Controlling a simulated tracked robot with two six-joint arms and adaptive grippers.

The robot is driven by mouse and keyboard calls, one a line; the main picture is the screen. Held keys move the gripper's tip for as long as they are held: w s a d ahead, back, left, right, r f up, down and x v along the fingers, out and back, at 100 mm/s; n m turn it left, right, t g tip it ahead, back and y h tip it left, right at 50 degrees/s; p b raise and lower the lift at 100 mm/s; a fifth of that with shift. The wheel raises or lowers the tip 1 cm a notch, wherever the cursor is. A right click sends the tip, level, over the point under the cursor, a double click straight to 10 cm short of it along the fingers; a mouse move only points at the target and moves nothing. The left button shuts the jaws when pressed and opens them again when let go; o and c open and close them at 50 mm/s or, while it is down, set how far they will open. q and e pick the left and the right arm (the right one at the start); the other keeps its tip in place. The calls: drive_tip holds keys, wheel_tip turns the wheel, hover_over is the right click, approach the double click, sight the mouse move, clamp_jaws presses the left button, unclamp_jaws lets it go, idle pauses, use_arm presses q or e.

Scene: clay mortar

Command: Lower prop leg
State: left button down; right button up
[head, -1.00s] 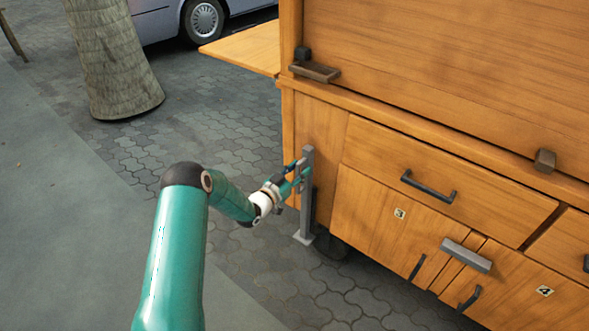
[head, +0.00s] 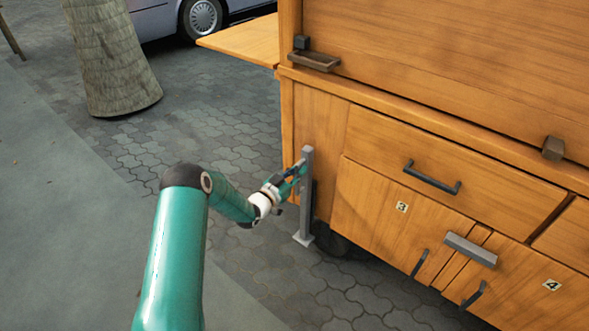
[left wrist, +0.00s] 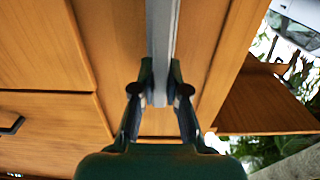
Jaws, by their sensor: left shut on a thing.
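The prop leg (head: 307,200) is a grey upright bar at the left corner of the wooden cart, with a flat foot plate (head: 303,239) at its lower end close to the paving. My left gripper (head: 300,171) is shut on the leg near its top. In the left wrist view the two dark fingertips (left wrist: 160,90) press on both sides of the grey bar (left wrist: 161,40). Whether the foot plate touches the ground I cannot tell. My right gripper is not in view.
The wooden cart (head: 410,110) fills the right side, with drawers, dark handles (head: 432,177) and a grey latch bar (head: 470,250). A side shelf (head: 243,42) sticks out at its left. A tree trunk (head: 112,60) stands at the back left. The paving (head: 215,120) between is clear.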

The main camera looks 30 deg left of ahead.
sight(296, 194)
use_arm(q)
wheel_tip(296, 194, down, 10)
drive_tip(key=b, duration=0.7)
drive_tip(key=shift+b, duration=0.3)
drive_tip(key=shift+s, duration=0.1)
drive_tip(key=c, duration=1.2)
unclamp_jaws()
drive_tip(key=shift+f, duration=0.1)
drive_tip(key=shift+o, duration=0.2)
drive_tip(key=s, duration=1.2)
drive_tip(key=shift+a, duration=0.45)
